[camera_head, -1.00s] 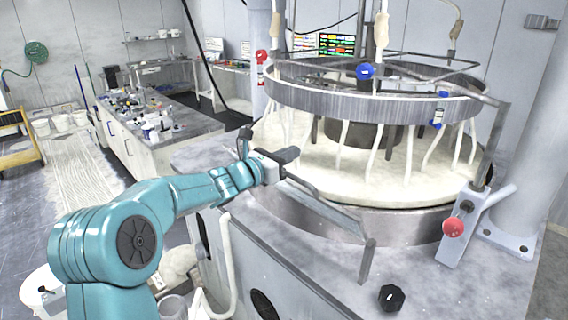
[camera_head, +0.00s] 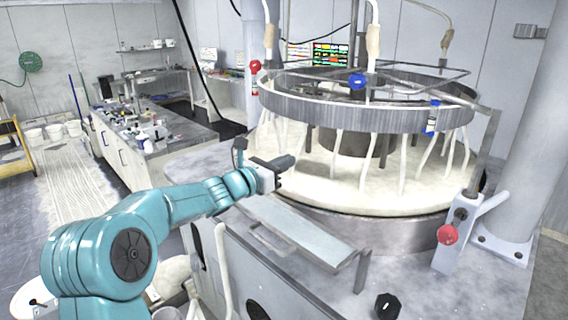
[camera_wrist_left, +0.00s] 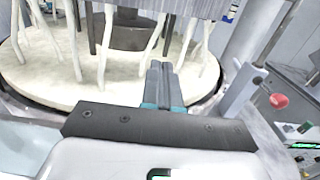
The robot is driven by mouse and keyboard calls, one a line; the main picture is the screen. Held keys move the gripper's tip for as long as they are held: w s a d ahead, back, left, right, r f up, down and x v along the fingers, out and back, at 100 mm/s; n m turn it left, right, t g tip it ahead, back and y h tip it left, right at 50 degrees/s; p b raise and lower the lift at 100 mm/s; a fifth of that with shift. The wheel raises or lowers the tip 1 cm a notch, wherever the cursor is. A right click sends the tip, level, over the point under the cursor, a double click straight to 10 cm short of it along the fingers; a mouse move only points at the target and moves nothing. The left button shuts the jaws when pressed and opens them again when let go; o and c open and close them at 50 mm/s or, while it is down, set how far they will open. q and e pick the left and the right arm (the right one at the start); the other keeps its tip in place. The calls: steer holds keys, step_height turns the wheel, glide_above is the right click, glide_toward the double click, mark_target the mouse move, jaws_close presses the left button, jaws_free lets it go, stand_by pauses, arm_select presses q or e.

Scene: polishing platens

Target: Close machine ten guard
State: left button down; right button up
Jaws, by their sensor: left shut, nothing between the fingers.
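The guard (camera_head: 300,232) appears to be the long pale panel along the near edge of the big round polishing machine. It is tilted, with its broad face showing, and a short metal post (camera_head: 362,272) stands at its right end. My left gripper (camera_head: 288,161) is shut and empty, just above and beyond the panel's far left end. I cannot tell if it touches the panel. In the left wrist view its closed fingers (camera_wrist_left: 162,84) point toward the white platen (camera_wrist_left: 80,75). No machine number is readable. My right gripper is out of view.
A metal ring (camera_head: 365,112) with hanging white hoses stands over the platen. A red-knobbed lever (camera_head: 447,235) and a black knob (camera_head: 387,306) are on the machine's right front deck. A cluttered bench (camera_head: 150,130) is at the left, with bare floor before it.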

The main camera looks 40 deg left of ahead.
arm_select(q)
steer(key=s+f+b, duration=0.2)
steer(key=s+f, duration=0.1)
steer(key=s+f+b, duration=0.6)
steer(key=shift+s+a, duration=0.3)
steer(key=shift+s, duration=0.05)
steer(key=shift+a, duration=0.1)
